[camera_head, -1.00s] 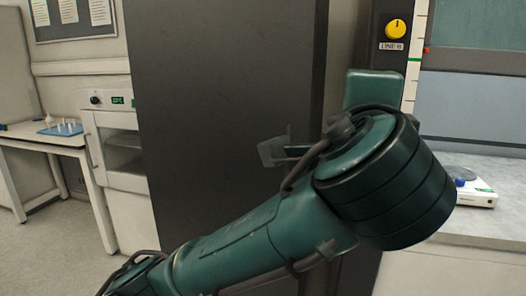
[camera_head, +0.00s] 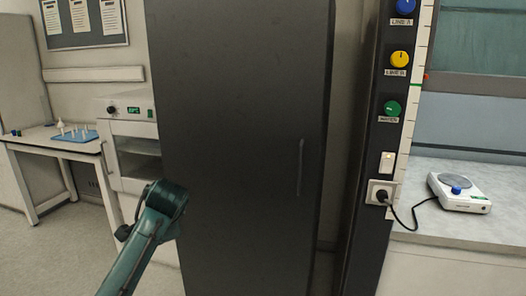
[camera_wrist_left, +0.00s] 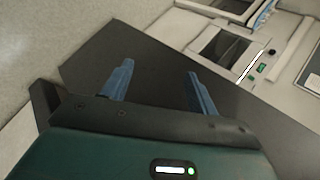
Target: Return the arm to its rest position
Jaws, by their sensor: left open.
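My left arm (camera_head: 150,235) comes in at the lower left of the head view, folded low in front of the oven and the dark cabinet. Its gripper does not show in the head view. In the left wrist view my left gripper (camera_wrist_left: 157,88) has its two blue fingers well apart, with nothing between them. Behind the fingers is the dark cabinet surface. My right gripper is not in view.
A tall dark cabinet (camera_head: 235,130) stands in the middle. An oven (camera_head: 130,135) and a table with a blue tray (camera_head: 72,138) are at left. A valve panel (camera_head: 400,60), a switch (camera_head: 387,162), a plugged socket (camera_head: 381,193) and a hotplate (camera_head: 460,192) are at right.

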